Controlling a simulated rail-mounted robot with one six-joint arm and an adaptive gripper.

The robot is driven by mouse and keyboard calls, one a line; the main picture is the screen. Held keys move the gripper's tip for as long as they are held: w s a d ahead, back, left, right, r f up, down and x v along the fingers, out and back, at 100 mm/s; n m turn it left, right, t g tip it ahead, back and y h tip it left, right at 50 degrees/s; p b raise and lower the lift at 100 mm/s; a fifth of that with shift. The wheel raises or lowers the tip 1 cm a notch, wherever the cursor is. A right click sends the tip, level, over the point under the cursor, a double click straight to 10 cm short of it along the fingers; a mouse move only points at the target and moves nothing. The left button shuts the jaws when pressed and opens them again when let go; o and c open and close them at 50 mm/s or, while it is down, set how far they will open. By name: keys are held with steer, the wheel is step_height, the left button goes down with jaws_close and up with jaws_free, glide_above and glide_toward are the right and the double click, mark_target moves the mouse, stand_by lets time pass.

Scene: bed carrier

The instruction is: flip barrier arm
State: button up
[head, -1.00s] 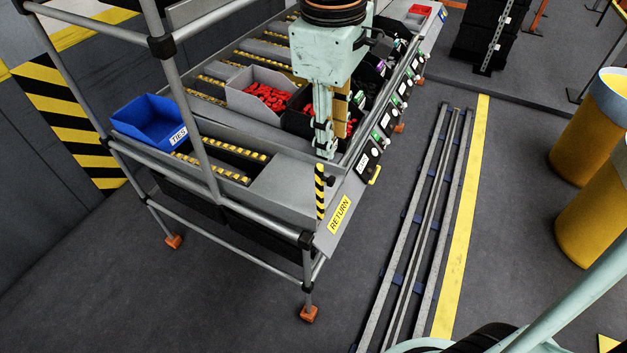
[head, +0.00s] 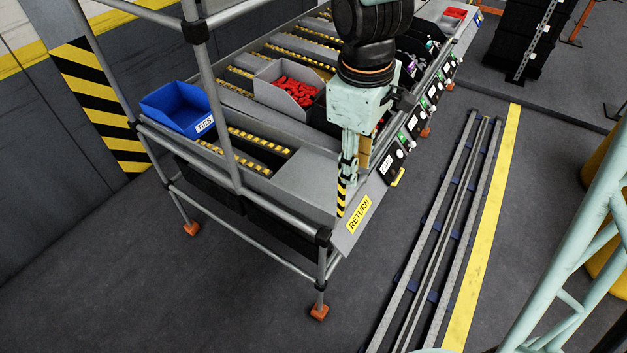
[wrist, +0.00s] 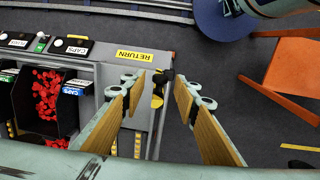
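The barrier arm (head: 341,197) is a short yellow-and-black striped bar at the near end of the rack, beside the yellow RETURN label (head: 359,214). It hangs roughly upright in the head view. My gripper (head: 349,179) points down just above and beside it, partly covering its top. In the wrist view my gripper (wrist: 160,88) is open, with two wood-coloured finger pads apart. A black fitting (wrist: 165,76) and a small yellow piece (wrist: 157,101) show in the gap between the fingers. I cannot tell whether the fingers touch the barrier arm.
A blue bin marked TIES (head: 178,108) and a grey bin of red parts (head: 287,95) sit on the rack. A grey tube post (head: 219,95) rises at the near side. Floor rails (head: 435,230) run to the right of the rack.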

steer(key=shift+w+f, duration=0.1)
steer(key=shift+f, duration=1.2)
jaws_close()
